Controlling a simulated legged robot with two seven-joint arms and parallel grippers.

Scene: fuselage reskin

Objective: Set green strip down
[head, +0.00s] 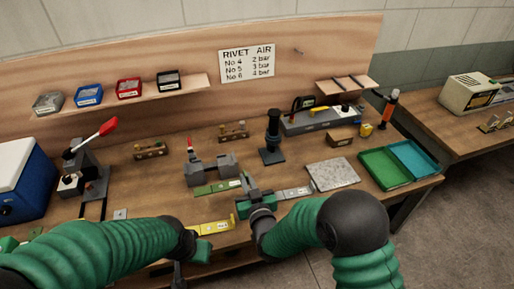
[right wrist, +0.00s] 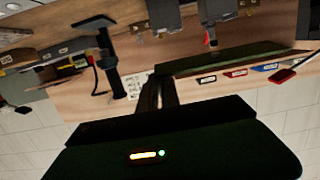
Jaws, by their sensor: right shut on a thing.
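The green strip (head: 217,187) shows in the head view just in front of a grey clamp block (head: 211,168). My right gripper (head: 249,188) is shut on its right end. In the right wrist view the strip (right wrist: 240,58) runs off to one side from the gripper fingers (right wrist: 160,92). I cannot tell whether the strip touches the bench. My left gripper (head: 195,248) is low at the bench's front, by a yellow strip (head: 216,228); its jaws are not clear.
A silver strip (head: 296,192) lies right of my right gripper, then a speckled grey plate (head: 332,174). A green tray (head: 383,168) and a blue tray (head: 413,159) stand at the right. A black post tool (head: 272,140) stands behind. A red-handled press (head: 93,165) is at the left.

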